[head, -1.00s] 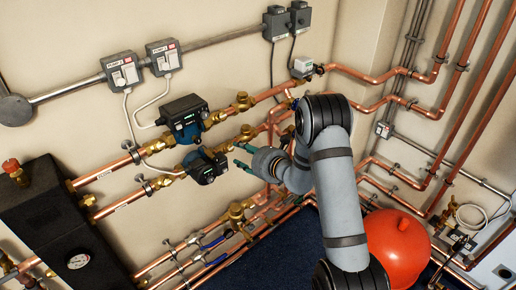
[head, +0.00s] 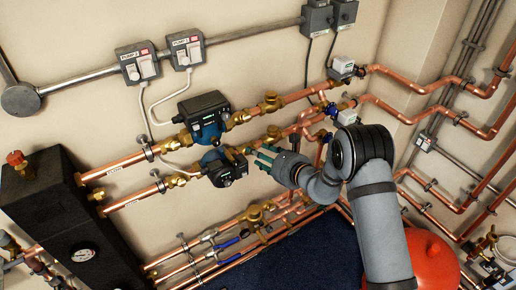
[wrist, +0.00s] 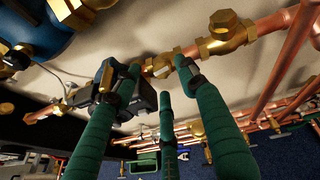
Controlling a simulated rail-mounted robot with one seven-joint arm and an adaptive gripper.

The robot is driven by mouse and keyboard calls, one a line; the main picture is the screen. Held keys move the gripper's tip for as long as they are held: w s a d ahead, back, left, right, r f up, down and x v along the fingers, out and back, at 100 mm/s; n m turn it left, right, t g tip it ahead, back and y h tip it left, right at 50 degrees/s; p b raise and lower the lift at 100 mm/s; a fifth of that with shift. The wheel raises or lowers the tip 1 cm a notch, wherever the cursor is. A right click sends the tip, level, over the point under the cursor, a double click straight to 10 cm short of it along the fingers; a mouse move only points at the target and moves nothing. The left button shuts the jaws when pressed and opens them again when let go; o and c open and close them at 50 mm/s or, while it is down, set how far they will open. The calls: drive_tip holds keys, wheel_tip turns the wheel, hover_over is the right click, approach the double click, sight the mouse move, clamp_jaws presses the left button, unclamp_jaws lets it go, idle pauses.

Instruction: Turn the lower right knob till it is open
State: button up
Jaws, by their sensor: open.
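My gripper (head: 266,158) has green fingers, spread open and empty. It is just right of the lower pump (head: 226,168), below the lower pipe's brass valve (head: 272,133). In the wrist view my gripper (wrist: 160,72) has its tips in front of a brass fitting (wrist: 158,66), with a larger brass valve (wrist: 225,32) to the right. The lower pump's dark body (wrist: 146,102) is partly hidden behind the fingers. Blue-handled valves (head: 228,244) sit on the low pipes in the head view. I cannot tell which part is the lower right knob. Contact with the fingers is unclear.
An upper pump (head: 203,117) and copper pipes run along the wall. A black box with a gauge (head: 82,254) stands at left. A red tank (head: 428,262) is partly behind my arm. Brass valve (head: 256,215) and more pipes lie below my gripper.

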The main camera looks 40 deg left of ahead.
drive_tip(key=x, duration=0.2)
drive_tip(key=shift+w+a+f+p, duration=0.15)
drive_tip(key=shift+w+a+p, duration=0.05)
drive_tip(key=shift+a+p, duration=0.1)
drive_tip(key=shift+c, duration=0.5)
clamp_jaws()
